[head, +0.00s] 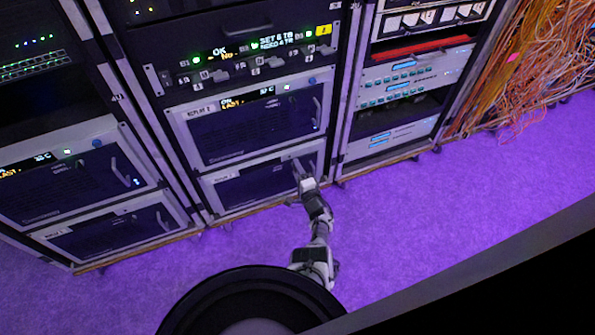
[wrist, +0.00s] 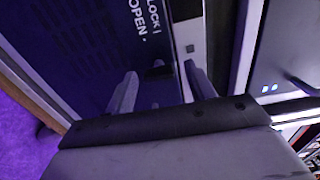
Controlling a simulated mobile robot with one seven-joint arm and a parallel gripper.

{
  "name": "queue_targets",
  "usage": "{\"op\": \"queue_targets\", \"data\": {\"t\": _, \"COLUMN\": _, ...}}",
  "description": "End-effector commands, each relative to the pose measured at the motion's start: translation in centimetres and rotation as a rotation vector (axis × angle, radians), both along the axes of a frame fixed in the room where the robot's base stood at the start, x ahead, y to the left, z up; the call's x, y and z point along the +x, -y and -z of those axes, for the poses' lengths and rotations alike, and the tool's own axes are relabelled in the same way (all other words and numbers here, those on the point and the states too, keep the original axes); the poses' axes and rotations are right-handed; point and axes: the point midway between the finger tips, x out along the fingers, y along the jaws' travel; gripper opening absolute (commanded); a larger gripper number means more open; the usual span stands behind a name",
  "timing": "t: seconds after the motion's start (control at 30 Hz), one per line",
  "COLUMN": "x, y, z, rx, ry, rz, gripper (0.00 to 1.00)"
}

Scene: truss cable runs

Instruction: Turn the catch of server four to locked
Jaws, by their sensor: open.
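My gripper (head: 303,170) is at the right part of the lowest unit (head: 262,186) in the middle rack, close to its front. I cannot read that unit's label, so I cannot tell whether it is server four. In the wrist view my gripper (wrist: 160,76) is open, with two fingers apart and pointing at a dark front panel (wrist: 85,50). White lettering "LOCK" and "OPEN" (wrist: 145,22) shows on the panel just beyond the fingers. The catch cannot be made out clearly, and its position cannot be told. Nothing is seen held.
Above is a unit labelled like "REPLAY 2" (head: 250,122) with a handle at its right. The right rack (head: 400,85) stands close by. Orange cables (head: 520,70) hang at the far right. The purple floor (head: 430,225) in front is clear.

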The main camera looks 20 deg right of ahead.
Motion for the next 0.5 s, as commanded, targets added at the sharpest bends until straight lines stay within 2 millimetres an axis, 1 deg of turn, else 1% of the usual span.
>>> {"op": "queue_targets", "data": {"t": 0.17, "x": -0.6, "y": 0.1, "z": -0.1, "rx": 0.0, "ry": -0.002, "rz": 0.002, "gripper": 0.55}}
{"op": "queue_targets", "data": {"t": 0.27, "x": -1.8, "y": 0.2, "z": -0.3, "rx": 0.001, "ry": -0.003, "rz": 0.003, "gripper": 0.55}}
{"op": "queue_targets", "data": {"t": 0.37, "x": -3.9, "y": 0.3, "z": -0.4, "rx": 0.002, "ry": -0.002, "rz": 0.006, "gripper": 0.55}}
{"op": "queue_targets", "data": {"t": 0.5, "x": -7.2, "y": 0.4, "z": -0.4, "rx": 0.002, "ry": -0.003, "rz": 0.005, "gripper": 0.55}}
